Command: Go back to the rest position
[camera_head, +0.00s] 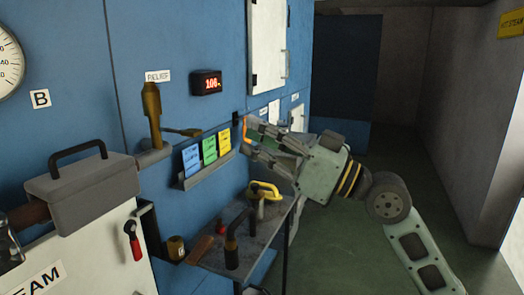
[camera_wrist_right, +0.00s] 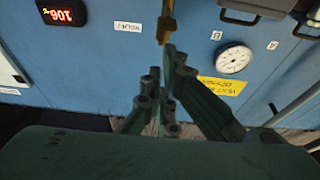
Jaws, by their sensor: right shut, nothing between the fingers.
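My right gripper (camera_head: 252,136) is raised in front of the blue wall, right of the card rack, with its arm coming in from the lower right. Its fingers are shut with nothing between them. A small orange curved piece (camera_head: 244,130) shows by the fingertips; I cannot tell whether they touch it. In the right wrist view the closed fingers (camera_wrist_right: 172,58) point at the wall, near the brass relief valve (camera_wrist_right: 167,22).
A brass relief valve (camera_head: 152,112) and a red-digit display (camera_head: 206,83) are on the wall. Below are a rack of coloured cards (camera_head: 208,148) and a small grey shelf (camera_head: 232,262) with handled tools. A grey box (camera_head: 85,195) stands left. Green floor (camera_head: 365,240) lies open right.

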